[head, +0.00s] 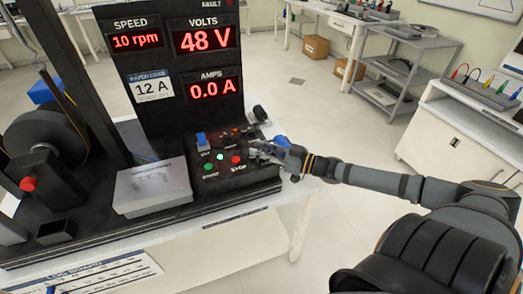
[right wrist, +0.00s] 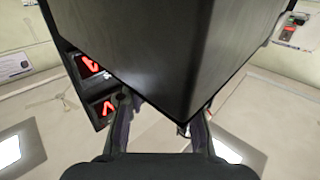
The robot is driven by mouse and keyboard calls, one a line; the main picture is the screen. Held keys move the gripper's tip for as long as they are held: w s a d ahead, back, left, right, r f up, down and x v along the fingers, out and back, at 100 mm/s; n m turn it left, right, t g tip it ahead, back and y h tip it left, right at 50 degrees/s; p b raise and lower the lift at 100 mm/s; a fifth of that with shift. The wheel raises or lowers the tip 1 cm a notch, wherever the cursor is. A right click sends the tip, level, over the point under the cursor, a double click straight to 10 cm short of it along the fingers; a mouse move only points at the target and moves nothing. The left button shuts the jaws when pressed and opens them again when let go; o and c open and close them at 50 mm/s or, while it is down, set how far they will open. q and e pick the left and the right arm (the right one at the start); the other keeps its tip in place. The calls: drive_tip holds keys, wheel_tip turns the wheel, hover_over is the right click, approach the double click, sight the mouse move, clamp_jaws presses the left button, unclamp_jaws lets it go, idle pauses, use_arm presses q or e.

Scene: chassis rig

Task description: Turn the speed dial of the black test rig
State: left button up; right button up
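The black test rig (head: 185,100) stands on a white table at the left of the head view. Its displays read 10 rpm (head: 136,41), 48 V and 0.0 A. Its low control box (head: 237,183) carries a blue switch (head: 202,140), a green button (head: 208,166) and a red button (head: 236,159). My right gripper (head: 262,152) is over the right end of this box. I cannot pick out the speed dial, which the gripper may hide. In the right wrist view the fingers (right wrist: 163,118) stand apart, with a dark block's corner beyond them. My left gripper is not in view.
A grey lidded box (head: 152,188) sits left of the control box. A black wheel (head: 48,145) and a post stand further left. A label sheet (head: 95,276) is at the front. Shelves (head: 400,75) and a white bench (head: 465,125) stand at the right, beyond open floor.

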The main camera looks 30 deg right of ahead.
drive_tip(key=o, duration=0.5)
